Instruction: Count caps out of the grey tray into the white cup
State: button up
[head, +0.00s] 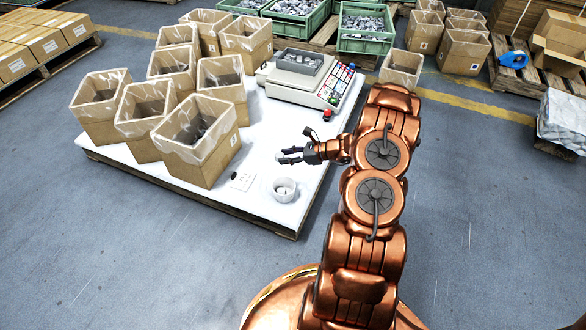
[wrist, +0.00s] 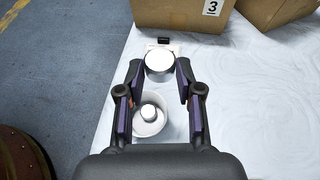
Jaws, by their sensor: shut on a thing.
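In the wrist view, my gripper (wrist: 160,68) is shut on a round white cap (wrist: 159,62), held between its fingertips. The white cup (wrist: 163,135) stands on the white sheet below and nearer than the fingertips, with a round white thing inside that looks like a cap. In the head view, my gripper (head: 287,155) is above the pallet top, a little behind the cup (head: 284,195); the held cap is hard to make out there. The grey tray (head: 300,62) sits on the scale at the back; its contents are too small to tell.
Several lined cardboard boxes (head: 205,160) crowd the pallet's left side. A scale with a keypad (head: 325,92) stands at the back right. A white card (head: 243,181) with a small black item lies left of the cup. The white sheet (head: 265,135) is clear around my gripper.

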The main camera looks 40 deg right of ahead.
jog(key=shift+s+d+f+b, duration=0.1)
jog(key=shift+s+f+b, duration=0.4)
jog(key=shift+f, duration=1.05)
jog(key=shift+s+a+f+b, duration=0.1)
jog(key=shift+s+f+b, duration=0.4)
jog(key=shift+f, duration=1)
jog(key=shift+s+d+f+b, duration=0.1)
jog(key=shift+s+f+b, duration=0.4)
jog(key=shift+f, duration=1.05)
jog(key=shift+w, duration=0.1)
jog(key=o, duration=1)
jog(key=shift+c, duration=0.2)
jog(key=v, duration=1.2)
jog(key=shift+d, duration=0.25)
jog(key=shift+w, duration=0.15)
